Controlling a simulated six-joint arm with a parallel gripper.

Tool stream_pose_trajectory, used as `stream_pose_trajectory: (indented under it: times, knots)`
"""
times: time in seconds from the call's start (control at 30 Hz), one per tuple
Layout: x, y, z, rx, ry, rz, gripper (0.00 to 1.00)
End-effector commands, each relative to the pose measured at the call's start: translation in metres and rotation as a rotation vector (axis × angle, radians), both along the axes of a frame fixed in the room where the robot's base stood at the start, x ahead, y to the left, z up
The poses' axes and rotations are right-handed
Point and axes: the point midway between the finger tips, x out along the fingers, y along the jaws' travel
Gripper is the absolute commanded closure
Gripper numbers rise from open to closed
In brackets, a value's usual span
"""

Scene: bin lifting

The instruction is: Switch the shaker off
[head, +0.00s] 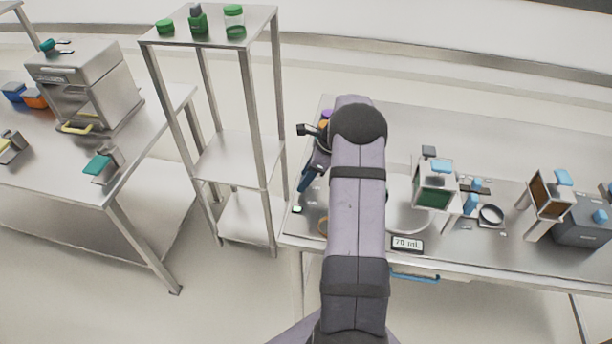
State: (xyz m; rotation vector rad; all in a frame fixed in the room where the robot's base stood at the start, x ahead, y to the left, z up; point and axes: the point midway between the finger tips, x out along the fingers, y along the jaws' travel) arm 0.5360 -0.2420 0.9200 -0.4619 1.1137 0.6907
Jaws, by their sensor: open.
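My arm reaches up the middle of the head view and over the right bench (470,150). My gripper (308,180) shows only in part, at the left of the arm near the bench's left end. Its dark fingers are small and point down, apart from each other, with nothing seen between them. I cannot pick out the shaker for certain; part of the bench is hidden behind my arm. A small pale item with a green top (297,209) lies on the bench just below the gripper.
On the right bench stand a green-windowed device (434,196), a brown-windowed device (549,194), a grey box (583,232), a round dish (490,214) and a "70 mL" display (407,243). A metal shelf (235,158) stands left of the arm. A steel oven-like machine (85,80) stands on the left bench.

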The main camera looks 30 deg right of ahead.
Motion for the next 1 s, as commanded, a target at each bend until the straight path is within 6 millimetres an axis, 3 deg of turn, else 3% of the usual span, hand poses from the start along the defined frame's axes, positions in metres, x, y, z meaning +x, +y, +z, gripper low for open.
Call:
stream_pose_trajectory:
  times: [0.07,0.27,0.47,1.0]
  knots:
    - [0.0,0.0,0.0,0.0,0.0,0.0,0.56]
    - [0.0,0.0,0.0,0.0,0.0,0.0,1.0]
    - [-0.002,0.002,0.0,0.0,0.0,0.0,1.0]
    - [-0.035,0.035,0.0,0.002,0.001,0.0,1.0]
